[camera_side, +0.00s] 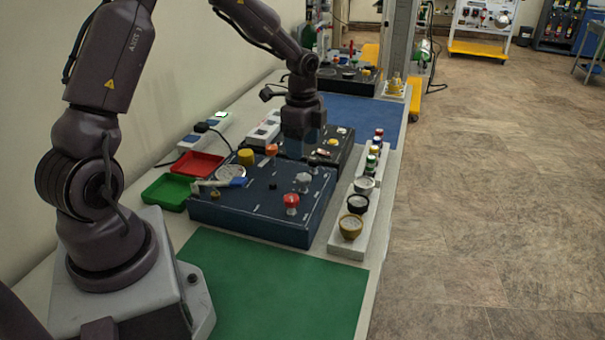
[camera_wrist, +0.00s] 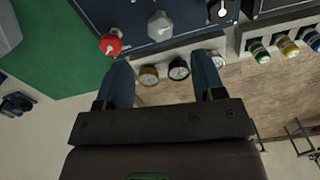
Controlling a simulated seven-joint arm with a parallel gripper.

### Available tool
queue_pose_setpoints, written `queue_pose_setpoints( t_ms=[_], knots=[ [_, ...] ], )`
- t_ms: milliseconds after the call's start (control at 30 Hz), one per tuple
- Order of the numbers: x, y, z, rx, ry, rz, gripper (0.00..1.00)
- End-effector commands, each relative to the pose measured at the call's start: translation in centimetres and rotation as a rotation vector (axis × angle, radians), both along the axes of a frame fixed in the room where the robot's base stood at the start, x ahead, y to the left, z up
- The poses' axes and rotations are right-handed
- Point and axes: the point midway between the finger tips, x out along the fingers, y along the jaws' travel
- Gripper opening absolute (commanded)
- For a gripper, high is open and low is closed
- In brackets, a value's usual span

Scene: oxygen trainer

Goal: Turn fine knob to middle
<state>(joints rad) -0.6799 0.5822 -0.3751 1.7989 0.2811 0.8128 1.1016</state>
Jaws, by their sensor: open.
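A dark blue control panel (camera_side: 262,222) carries several knobs; I cannot tell which is the fine knob. A red knob (camera_side: 291,203) stands near its front right corner and also shows in the wrist view (camera_wrist: 110,44). A grey lobed knob (camera_side: 303,183) stands behind it and also shows in the wrist view (camera_wrist: 160,26). A dark knob with a white pointer (camera_wrist: 221,11) is at the top of the wrist view. My gripper (camera_side: 304,142) is above the panel's far end. In the wrist view my gripper (camera_wrist: 162,60) has its fingers wide apart, with nothing between them.
A white rail with gauges (camera_side: 351,227) runs along the panel's right side. A second black panel (camera_side: 328,150) adjoins the far end. Red (camera_side: 197,164) and green (camera_side: 166,191) trays lie left. A green mat (camera_side: 270,285) in front is clear.

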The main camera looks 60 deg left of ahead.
Motion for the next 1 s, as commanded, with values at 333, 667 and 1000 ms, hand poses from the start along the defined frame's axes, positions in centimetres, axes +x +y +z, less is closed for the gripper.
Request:
queue_pose_setpoints(
  t_ms=[333,667,1000],
  knots=[
    [-0.1,-0.1,-6.7,-0.002,0.003,0.0,0.63],
    [0.0,0.0,-8.3,0.001,-0.001,0.002,0.63],
    [0.0,0.0,-8.3,0.001,-0.001,0.002,0.23]
  ],
)
